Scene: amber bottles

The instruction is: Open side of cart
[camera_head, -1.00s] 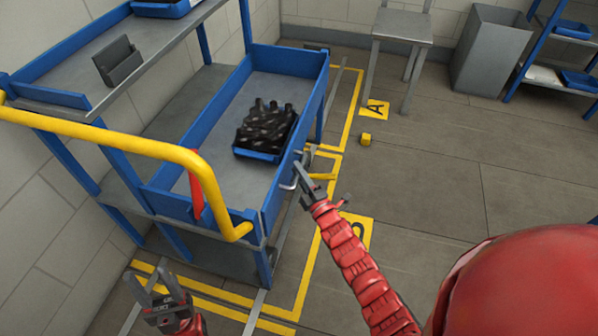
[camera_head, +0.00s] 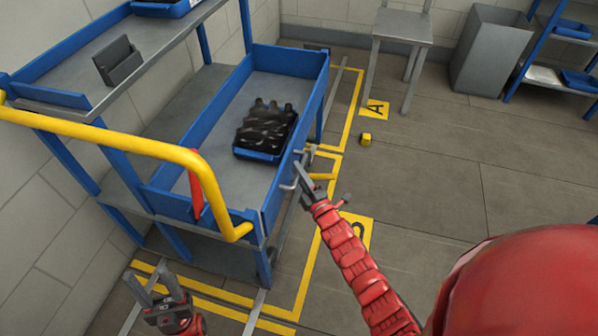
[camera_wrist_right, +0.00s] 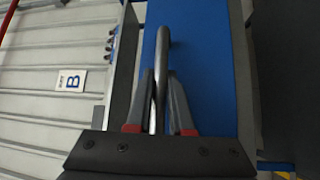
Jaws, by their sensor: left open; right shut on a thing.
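The cart is blue and grey, with a lower tray whose long blue side panel (camera_head: 312,105) faces my right arm. The panel stands upright; it also shows as a blue face in the right wrist view (camera_wrist_right: 205,60). A metal bar handle (camera_wrist_right: 162,45) is on that panel. My right gripper (camera_head: 298,168) is at the panel's outer side, its fingers shut on the handle, one on each side of the bar in the right wrist view (camera_wrist_right: 160,100). My left gripper (camera_head: 155,288) is open and empty, low in front of the cart's near end.
A blue crate (camera_head: 257,154) of dark bottles stands on the cart's tray. A yellow push bar (camera_head: 130,143) curves across the near end, with a red piece (camera_head: 196,185) beside it. Floor right of the cart is mostly clear.

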